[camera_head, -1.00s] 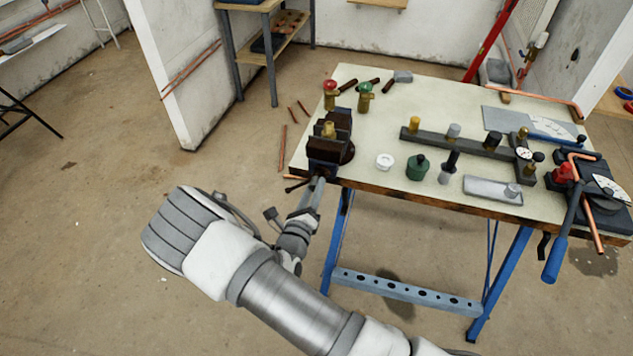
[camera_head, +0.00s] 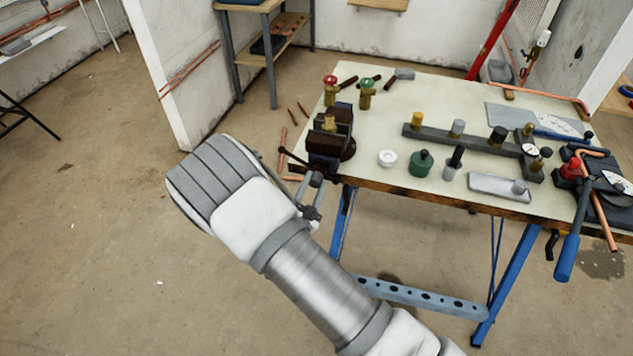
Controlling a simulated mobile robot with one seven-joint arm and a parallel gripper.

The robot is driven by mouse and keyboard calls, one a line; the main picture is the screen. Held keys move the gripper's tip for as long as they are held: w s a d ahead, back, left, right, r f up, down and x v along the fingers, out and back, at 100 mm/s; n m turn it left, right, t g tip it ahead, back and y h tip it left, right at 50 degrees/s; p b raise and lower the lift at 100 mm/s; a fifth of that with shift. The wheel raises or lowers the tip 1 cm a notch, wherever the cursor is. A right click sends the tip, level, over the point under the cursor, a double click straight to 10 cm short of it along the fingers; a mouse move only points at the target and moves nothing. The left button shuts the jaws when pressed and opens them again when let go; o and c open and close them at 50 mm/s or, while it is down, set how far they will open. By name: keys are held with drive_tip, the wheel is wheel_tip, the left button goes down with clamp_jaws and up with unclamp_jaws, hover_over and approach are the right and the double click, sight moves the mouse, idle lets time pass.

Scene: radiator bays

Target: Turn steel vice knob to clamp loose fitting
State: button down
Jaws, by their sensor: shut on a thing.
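The dark vice (camera_head: 328,143) is fixed at the left front corner of the workbench (camera_head: 415,178). A brass fitting (camera_head: 330,123) stands upright between its jaws; I cannot tell whether the jaws touch it. The vice's handle bar (camera_head: 293,158) and screw end stick out at its front, and the bar slants up to the left. My gripper (camera_head: 314,182) is at the front of the vice, shut on the knob at the screw end. My wrist hides part of the fingers, and the knob is mostly covered.
Two brass valves, one with a red cap (camera_head: 330,90) and one with a green cap (camera_head: 367,92), stand behind the vice. A white ring (camera_head: 387,158) and a green pot (camera_head: 421,163) are to its right. A pipe bender (camera_head: 585,200) is at the right end.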

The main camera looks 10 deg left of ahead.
drive_tip(key=m+b, duration=0.3)
drive_tip(key=m, duration=0.2)
drive_tip(key=shift+s+f+b, duration=0.15)
drive_tip(key=shift+f+b, duration=0.25)
drive_tip(key=shift+r+m+b, duration=0.2)
drive_tip(key=shift+m+b, duration=0.45)
drive_tip(key=shift+m, duration=0.55)
drive_tip(key=c, duration=0.9)
unclamp_jaws()
drive_tip(key=shift+c, duration=0.2)
drive_tip(key=shift+o, duration=1.3)
drive_tip(key=shift+s+r, duration=0.15)
